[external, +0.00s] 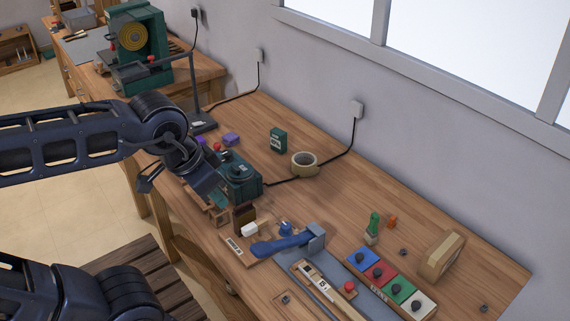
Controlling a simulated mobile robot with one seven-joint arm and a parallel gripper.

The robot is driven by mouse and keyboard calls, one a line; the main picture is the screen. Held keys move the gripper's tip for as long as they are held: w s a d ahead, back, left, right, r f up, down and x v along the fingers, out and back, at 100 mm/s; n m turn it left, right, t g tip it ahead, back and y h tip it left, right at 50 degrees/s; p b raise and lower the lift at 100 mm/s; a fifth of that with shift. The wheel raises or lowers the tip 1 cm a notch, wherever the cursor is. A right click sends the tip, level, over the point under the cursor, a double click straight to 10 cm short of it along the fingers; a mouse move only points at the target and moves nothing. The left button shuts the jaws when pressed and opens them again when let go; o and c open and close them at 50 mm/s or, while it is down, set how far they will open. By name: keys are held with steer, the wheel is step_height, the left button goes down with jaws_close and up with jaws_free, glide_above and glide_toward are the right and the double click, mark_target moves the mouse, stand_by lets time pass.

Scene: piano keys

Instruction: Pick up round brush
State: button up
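I cannot identify the round brush with certainty. A small upright green object with a pale base (373,228) stands on the right half of the workbench, and its shape is too small to tell. My gripper (217,204) is at the end of the dark arm, over the bench's front-left edge, beside a dark green box-shaped device (241,178). The gripper is well to the left of the green object and apart from it. Its fingertips are small and partly lost against the clutter, so its opening and contents are unclear.
A blue-handled tool (285,243) lies near the front edge. Four coloured blocks with dark knobs (385,280) and a tan box (441,255) are at right. A tape roll (304,164) and green carton (278,141) stand behind. The bench's back middle (335,195) is clear.

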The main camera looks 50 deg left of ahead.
steer(key=o, duration=0.6)
steer(key=n+h, duration=0.3)
steer(key=n, duration=2.8)
glide_above(217, 210)
steer(key=s+a, duration=0.2)
steer(key=s, duration=0.1)
step_height(217, 210, down, 22)
steer(key=shift+g, duration=0.4)
steer(key=shift+a+x, duration=0.2)
steer(key=shift+x, duration=1.55)
steer(key=shift+a+x, duration=0.2)
steer(key=shift+x, duration=1.5)
steer(key=shift+a+x, duration=0.2)
steer(key=shift+x, duration=1.55)
